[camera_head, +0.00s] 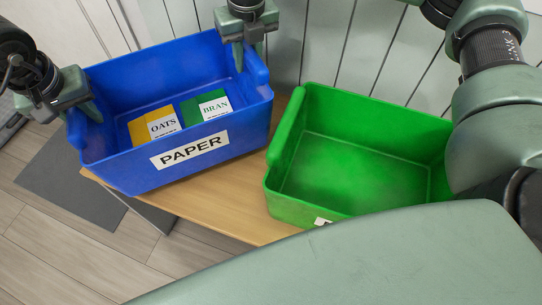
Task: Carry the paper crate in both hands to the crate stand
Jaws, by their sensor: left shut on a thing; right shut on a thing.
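The paper crate (120,171) is a blue open box with a white label reading PAPER on its front wall. An orange OATS box (138,131) and a green BRAN box (190,110) lie inside it. The crate is at or just above a wooden surface; I cannot tell whether it touches. My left gripper (88,108) is shut on the crate's left end wall. My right gripper (240,60) is shut on the crate's right end, near the back corner. Part of each fingertip is hidden by the crate's rim. I cannot identify the crate stand with certainty.
A green empty crate (277,190) stands on the wooden surface (222,205), close to the right of the blue crate. Panelled wall (330,40) is behind. A dark grey mat (65,185) lies on the plank floor at the left, with open floor (40,260) below it.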

